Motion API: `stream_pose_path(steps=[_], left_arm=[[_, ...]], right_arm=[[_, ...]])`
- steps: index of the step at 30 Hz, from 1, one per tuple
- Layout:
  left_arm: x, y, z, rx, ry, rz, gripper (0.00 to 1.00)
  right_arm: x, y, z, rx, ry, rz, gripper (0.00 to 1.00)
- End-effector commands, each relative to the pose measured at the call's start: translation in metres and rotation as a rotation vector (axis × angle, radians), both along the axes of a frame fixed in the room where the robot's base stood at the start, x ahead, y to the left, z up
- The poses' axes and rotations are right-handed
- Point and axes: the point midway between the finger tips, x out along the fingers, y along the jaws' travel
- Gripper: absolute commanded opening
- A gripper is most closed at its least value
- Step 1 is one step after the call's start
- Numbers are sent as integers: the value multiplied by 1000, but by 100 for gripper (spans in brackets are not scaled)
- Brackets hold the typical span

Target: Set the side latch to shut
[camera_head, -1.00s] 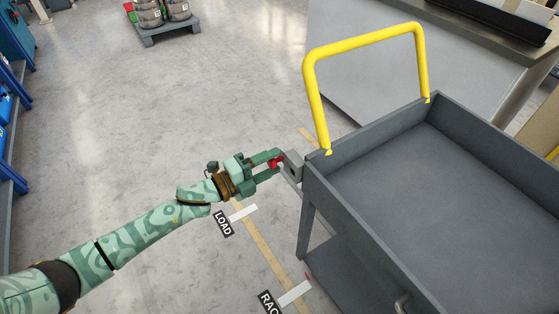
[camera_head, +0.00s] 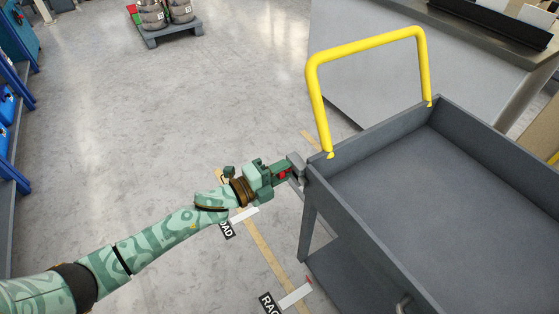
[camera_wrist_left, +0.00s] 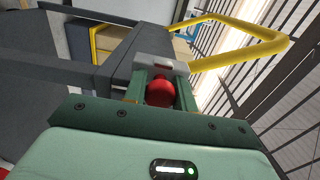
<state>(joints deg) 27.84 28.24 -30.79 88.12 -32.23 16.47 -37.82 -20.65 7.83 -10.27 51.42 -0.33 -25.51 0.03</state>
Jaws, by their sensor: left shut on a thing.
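The side latch has a red knob (camera_head: 283,175) and a grey block (camera_head: 296,163) at the near left corner of the grey cart (camera_head: 385,248). My left gripper (camera_head: 284,172) is shut on the red knob, right beside the cart's corner. In the left wrist view the red knob (camera_wrist_left: 160,92) sits between the two green fingers, with the grey latch block (camera_wrist_left: 160,66) just beyond it. The fingers partly hide the knob in the head view. My right gripper is not in view.
A yellow handle (camera_head: 318,100) rises from the cart's left end. A grey bench (camera_head: 385,60) stands behind the cart. A pallet with drums (camera_head: 170,28) is far off at the upper left.

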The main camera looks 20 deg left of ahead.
Motion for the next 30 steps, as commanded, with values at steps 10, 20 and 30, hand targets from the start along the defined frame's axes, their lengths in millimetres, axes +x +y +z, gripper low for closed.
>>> stream_pose_path(steps=[10, 20, 30], left_arm=[[-16, -19, -2, 0, 5, -3, 0], [-15, -18, -1, 0, 4, -2, 48], [-17, -15, 0, 1, 3, 0, 48]], right_arm=[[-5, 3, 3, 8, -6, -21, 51], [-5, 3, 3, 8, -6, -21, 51], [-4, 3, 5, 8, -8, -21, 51]])
